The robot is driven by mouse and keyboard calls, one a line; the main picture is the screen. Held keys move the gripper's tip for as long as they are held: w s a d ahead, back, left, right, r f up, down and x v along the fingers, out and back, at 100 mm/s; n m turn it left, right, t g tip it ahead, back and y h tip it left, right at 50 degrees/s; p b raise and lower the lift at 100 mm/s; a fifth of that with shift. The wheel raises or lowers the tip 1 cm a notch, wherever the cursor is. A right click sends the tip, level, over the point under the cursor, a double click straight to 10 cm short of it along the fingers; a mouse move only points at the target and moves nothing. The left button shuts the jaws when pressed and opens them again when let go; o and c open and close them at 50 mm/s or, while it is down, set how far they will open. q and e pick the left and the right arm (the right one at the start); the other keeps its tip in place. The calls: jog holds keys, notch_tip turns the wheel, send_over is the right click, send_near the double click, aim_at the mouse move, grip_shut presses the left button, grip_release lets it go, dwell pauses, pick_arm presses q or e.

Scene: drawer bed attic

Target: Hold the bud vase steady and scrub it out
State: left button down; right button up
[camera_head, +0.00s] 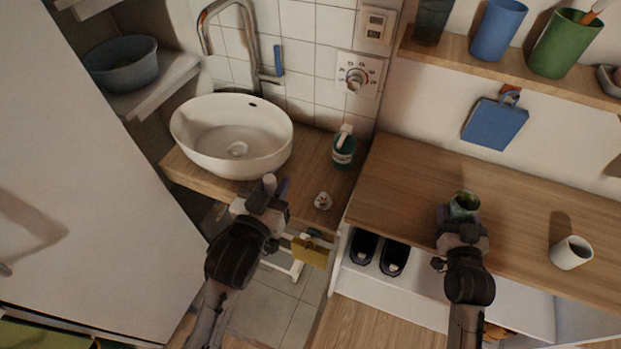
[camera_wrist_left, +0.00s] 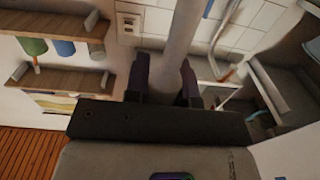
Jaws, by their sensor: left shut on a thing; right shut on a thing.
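A small green vase (camera_head: 464,204), taken as the bud vase, is at the wooden counter, with its open mouth showing. My right gripper (camera_head: 460,215) is shut on it. The gripper hides its lower part, so I cannot tell if it rests on the counter. My left gripper (camera_head: 267,190) is shut on a pale rod (camera_head: 269,182), perhaps the brush handle, in front of the sink, well left of the vase. In the left wrist view the pale rod (camera_wrist_left: 184,35) runs up between the two dark fingers. I see no bristles.
A white basin (camera_head: 180,140) with a tap (camera_head: 250,40) stands at the left. A green bottle (camera_head: 344,152) and a small pale object (camera_head: 323,201) are on the sink counter. A white cup (camera_head: 572,253) stands right of the vase. A shelf (camera_head: 480,66) holds cups above.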

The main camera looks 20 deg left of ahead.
pick_arm(q)
jog(key=w+d+r+m+g+h, duration=0.1)
jog(key=w+d+r+m+h, duration=0.25)
jog(key=w+d+r, duration=0.4)
jog(key=w+d+r+m+g+h, duration=0.15)
jog(key=w+d+r+h, duration=0.3)
jog(key=d, duration=0.55)
jog(key=w+d+r+m+g+h, duration=0.2)
jog(key=d+m+g+h, duration=0.8)
jog(key=d, duration=1.2)
jog(key=m+g, duration=0.3)
jog(key=g, duration=0.2)
jog(key=shift+r, duration=0.15)
jog(key=shift+d+g, duration=0.1)
jog(key=shift+g, duration=0.15)
notch_tip(320, 180, down, 11)
